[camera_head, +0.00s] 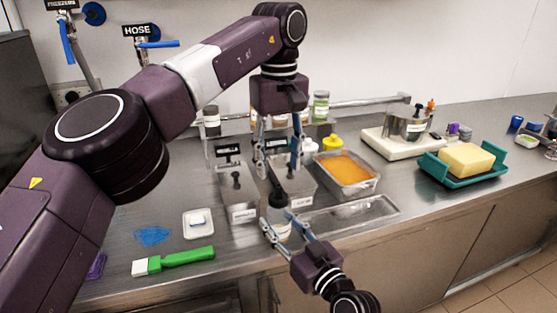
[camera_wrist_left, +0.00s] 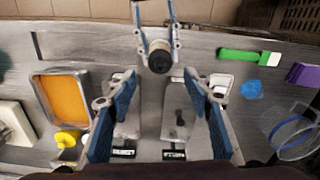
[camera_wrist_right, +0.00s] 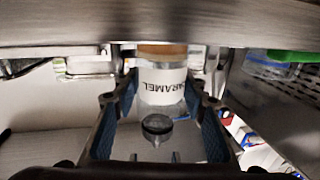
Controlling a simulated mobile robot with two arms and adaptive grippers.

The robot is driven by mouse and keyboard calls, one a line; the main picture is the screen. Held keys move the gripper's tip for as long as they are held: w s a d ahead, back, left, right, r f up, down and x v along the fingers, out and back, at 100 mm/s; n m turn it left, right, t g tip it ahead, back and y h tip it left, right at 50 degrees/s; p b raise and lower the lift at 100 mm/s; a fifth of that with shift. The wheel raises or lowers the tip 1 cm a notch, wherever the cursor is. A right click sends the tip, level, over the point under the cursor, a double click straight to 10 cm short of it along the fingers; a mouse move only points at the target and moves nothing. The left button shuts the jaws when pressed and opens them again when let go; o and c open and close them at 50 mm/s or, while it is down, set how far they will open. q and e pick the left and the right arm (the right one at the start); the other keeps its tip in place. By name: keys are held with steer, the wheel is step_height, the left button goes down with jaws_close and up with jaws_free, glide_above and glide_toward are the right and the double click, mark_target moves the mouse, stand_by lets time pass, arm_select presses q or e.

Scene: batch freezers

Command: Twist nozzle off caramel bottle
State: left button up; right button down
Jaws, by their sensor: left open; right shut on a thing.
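The caramel bottle (camera_wrist_right: 162,85) has a clear body with a white label, which reads upside down in the right wrist view. Its dark cap and nozzle (camera_head: 277,198) point up in the head view, and the left wrist view looks down on the nozzle (camera_wrist_left: 159,59). My right gripper (camera_head: 282,222) is shut around the bottle's body near the counter's front edge. My left gripper (camera_head: 277,150) is open and empty, above and behind the bottle. In the left wrist view its fingers (camera_wrist_left: 161,100) are spread wide, with the nozzle beyond them.
A green-handled brush (camera_head: 180,260), a blue cloth (camera_head: 152,236) and a small white dish (camera_head: 198,223) lie left. A yellow block on a teal tray (camera_head: 462,165) stands far right.

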mark_target(278, 186)
arm_select(q)
steer(key=m, duration=0.5)
steer(key=shift+f+m, duration=0.2)
steer(key=shift+m, duration=0.3)
steer(key=shift+f, duration=3.8)
